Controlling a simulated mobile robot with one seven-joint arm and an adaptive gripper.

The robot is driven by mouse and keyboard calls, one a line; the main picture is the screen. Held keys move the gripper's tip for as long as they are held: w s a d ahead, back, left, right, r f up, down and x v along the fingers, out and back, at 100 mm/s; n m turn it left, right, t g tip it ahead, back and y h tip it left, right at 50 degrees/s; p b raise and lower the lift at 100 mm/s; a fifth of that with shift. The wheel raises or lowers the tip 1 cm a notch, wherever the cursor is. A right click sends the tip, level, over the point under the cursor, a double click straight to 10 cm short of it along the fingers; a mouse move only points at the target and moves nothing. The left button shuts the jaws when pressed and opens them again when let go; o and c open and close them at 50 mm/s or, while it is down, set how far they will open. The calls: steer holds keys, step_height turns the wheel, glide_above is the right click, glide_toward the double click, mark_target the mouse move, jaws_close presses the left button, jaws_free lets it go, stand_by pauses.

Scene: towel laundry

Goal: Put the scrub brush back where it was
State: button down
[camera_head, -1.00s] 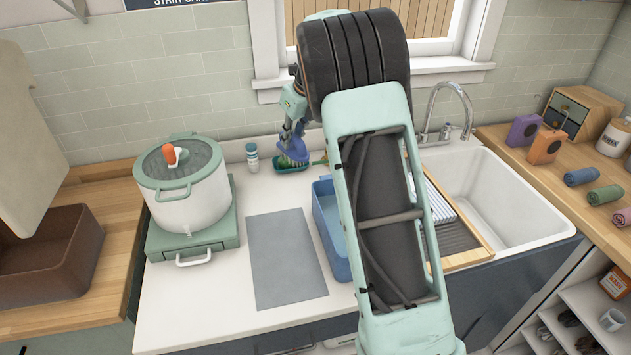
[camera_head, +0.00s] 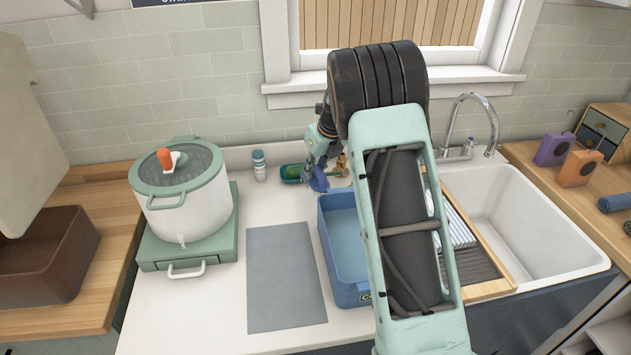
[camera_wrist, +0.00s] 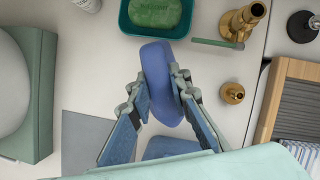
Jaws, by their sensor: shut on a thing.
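The scrub brush (camera_wrist: 161,82) is a blue, elongated rounded piece held between the fingers of my gripper (camera_wrist: 162,108) in the wrist view. My gripper is shut on it, and the fingers cover part of its sides. In the head view the blue brush (camera_head: 318,181) shows at the end of my arm, above the back of the counter. It appears beside the teal soap dish (camera_head: 291,173) and near the back left corner of the blue basin (camera_head: 343,297). In the wrist view the dish (camera_wrist: 126,28) holds a green soap bar (camera_wrist: 155,11); the brush overlaps its near edge in the picture.
Brass fittings (camera_wrist: 233,92) stand right of the brush in the wrist view. A white pot (camera_head: 188,208) on a green stand and a grey mat (camera_head: 286,278) lie to the left. The sink (camera_head: 520,225) with a wooden-framed rack is at the right. A small bottle (camera_head: 259,166) stands behind.

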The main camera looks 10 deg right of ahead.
mark_target(316, 179)
steer(key=shift+f, duration=1.9)
steer(key=shift+f, duration=0.15)
steer(key=c, duration=1.8)
jaws_free()
steer(key=v, duration=1.1)
steer(key=shift+r+b, duration=0.25)
steer(key=shift+b, duration=0.05)
steer(key=shift+s+r, duration=0.2)
steer(key=shift+r, duration=0.2)
